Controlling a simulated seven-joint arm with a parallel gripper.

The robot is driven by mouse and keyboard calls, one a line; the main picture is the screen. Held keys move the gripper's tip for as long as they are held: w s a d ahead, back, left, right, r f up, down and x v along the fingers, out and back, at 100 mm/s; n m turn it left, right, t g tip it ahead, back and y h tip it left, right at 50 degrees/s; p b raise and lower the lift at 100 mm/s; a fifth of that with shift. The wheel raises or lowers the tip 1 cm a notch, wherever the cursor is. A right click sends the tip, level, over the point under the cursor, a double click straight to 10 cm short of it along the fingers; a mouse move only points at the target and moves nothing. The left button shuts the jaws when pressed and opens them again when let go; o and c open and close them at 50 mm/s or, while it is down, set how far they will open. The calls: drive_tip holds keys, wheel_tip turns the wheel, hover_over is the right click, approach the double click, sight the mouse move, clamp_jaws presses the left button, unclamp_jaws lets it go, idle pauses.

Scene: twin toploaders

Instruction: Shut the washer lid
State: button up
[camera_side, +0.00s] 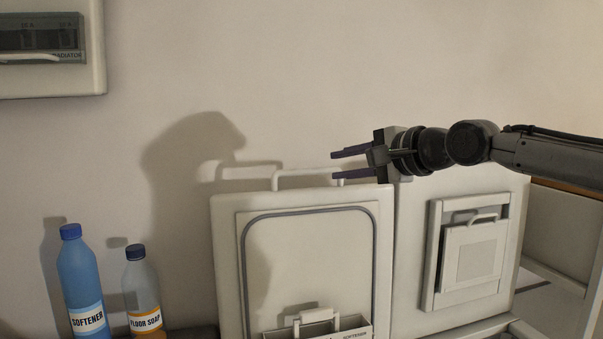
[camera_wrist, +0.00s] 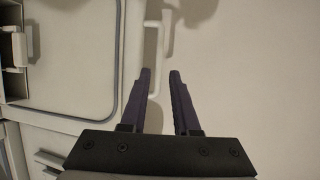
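The washer lid (camera_side: 308,245) stands upright at the left machine, with its cream inner face and grey seal showing. A pale bar handle (camera_side: 295,172) rises from its top edge. My gripper (camera_side: 333,163) is open at the right end of this handle, one dark finger above the other. In the wrist view the handle (camera_wrist: 155,50) runs between the fingers of my gripper (camera_wrist: 161,71), nearer the left finger. The gap between the fingers is wider than the bar, and no grip shows. I cannot tell whether a finger touches it.
A second upright panel (camera_side: 410,250) with a framed small hatch (camera_side: 473,250) stands just right of the lid. A blue softener bottle (camera_side: 82,275) and a floor soap bottle (camera_side: 142,290) stand left.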

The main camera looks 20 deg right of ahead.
sight(303, 173)
drive_tip(key=x, duration=1.2)
drive_tip(key=shift+w+f, duration=0.15)
drive_tip(key=shift+f, duration=0.05)
clamp_jaws()
idle(1.4)
